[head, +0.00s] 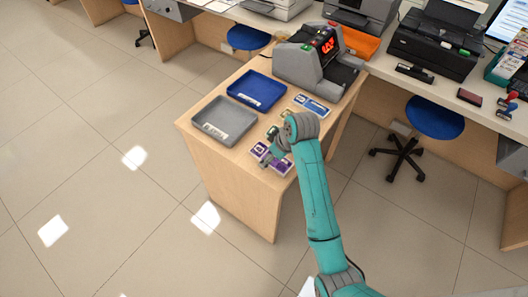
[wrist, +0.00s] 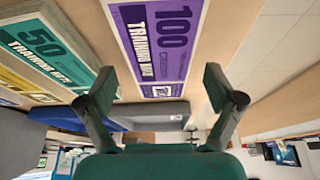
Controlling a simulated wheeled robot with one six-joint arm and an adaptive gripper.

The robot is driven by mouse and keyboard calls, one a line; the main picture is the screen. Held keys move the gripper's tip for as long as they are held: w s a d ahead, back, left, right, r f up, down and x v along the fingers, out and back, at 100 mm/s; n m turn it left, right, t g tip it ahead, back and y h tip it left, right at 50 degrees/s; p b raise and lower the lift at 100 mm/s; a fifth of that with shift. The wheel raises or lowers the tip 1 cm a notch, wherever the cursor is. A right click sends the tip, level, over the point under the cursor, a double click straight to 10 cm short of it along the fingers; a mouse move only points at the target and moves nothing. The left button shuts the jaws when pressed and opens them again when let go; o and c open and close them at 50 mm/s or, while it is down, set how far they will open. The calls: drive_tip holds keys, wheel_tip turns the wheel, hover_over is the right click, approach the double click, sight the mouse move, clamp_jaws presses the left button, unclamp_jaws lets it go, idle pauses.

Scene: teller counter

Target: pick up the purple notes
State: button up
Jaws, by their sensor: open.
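The purple notes (wrist: 172,50), marked 100 TRAINING NOTE, lie flat on the wooden table in the wrist view. In the head view the purple notes (head: 282,167) lie near the table's front edge, partly covered by my gripper (head: 268,160). In the wrist view my gripper (wrist: 160,86) is open, with one finger to each side of the purple notes' near end. Nothing is between the fingers. I cannot tell how far above the notes the fingertips are.
Green notes marked 50 (wrist: 45,48) lie left of the purple ones, with yellow notes (wrist: 20,85) beyond. A grey tray (head: 224,121), a blue tray (head: 257,90), blue notes (head: 312,105) and a counting machine (head: 312,66) share the table (head: 225,165).

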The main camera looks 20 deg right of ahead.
drive_tip(key=shift+w+f, duration=0.1)
drive_tip(key=shift+f, duration=0.1)
drive_tip(key=shift+a, duration=0.1)
drive_tip(key=c, duration=1.3)
